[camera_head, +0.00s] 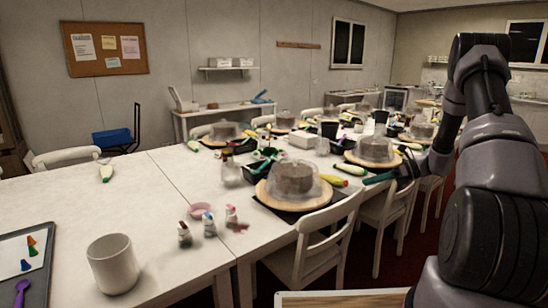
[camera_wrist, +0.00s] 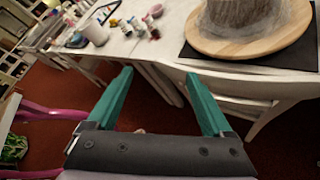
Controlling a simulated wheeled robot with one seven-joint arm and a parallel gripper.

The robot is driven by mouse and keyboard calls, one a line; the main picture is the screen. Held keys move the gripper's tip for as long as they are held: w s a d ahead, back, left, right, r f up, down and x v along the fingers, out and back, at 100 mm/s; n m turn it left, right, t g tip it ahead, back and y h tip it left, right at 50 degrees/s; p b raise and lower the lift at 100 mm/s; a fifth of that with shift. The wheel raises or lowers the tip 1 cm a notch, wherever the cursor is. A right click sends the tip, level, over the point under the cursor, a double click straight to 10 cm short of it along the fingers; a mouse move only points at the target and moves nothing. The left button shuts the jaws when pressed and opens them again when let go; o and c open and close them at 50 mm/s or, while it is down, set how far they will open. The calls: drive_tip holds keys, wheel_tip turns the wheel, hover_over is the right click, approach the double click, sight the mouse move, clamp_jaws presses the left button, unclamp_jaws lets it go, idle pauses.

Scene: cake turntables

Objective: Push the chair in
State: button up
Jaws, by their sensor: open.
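A white wooden chair (camera_head: 318,262) stands at the near side of the long white table (camera_head: 130,190), its back facing the aisle. Another white chair (camera_head: 385,212) stands further along the same side. In the wrist view a white chair back (camera_wrist: 250,88) shows at the right, below the table edge; I cannot tell which chair it is. My gripper (camera_head: 378,178) is above the chairs on the right. Its two teal fingers are spread with nothing between them in the wrist view (camera_wrist: 157,75), apart from the chair back. Most of the chair seats are hidden.
Domed cakes on wooden turntables (camera_head: 293,205), paint bottles (camera_head: 184,233) and a white mug (camera_head: 112,263) crowd the table. A pink tubular object (camera_wrist: 45,113) and a green plant (camera_wrist: 14,147) are at the left of the wrist view.

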drive_tip(key=s+a+r+n+g+h, duration=0.1)
drive_tip(key=s+a+r+n+h, duration=0.2)
drive_tip(key=r, duration=0.4)
drive_tip(key=s+a+r+n+h, duration=0.1)
drive_tip(key=s+a+r+n, duration=0.2)
drive_tip(key=s+r+n, duration=0.35)
drive_tip(key=s+a+r+n+g+h, duration=0.1)
drive_tip(key=s+a+r+n+h, duration=0.1)
drive_tip(key=r, duration=0.6)
drive_tip(key=s+r+n+t+h, duration=0.1)
drive_tip(key=s+r+n+t, duration=0.1)
drive_tip(key=s, duration=0.4)
drive_tip(key=s+a+r+n+t+h, duration=0.1)
drive_tip(key=s+r+n+t+h, duration=0.1)
drive_tip(key=s+r+n, duration=0.3)
drive_tip(key=s+a+r+n+t+h, duration=0.1)
drive_tip(key=s+r+n, duration=0.3)
drive_tip(key=s, duration=0.5)
drive_tip(key=shift+s+t+h, duration=0.15)
drive_tip(key=shift+t+h, duration=0.25)
drive_tip(key=shift+t, duration=0.2)
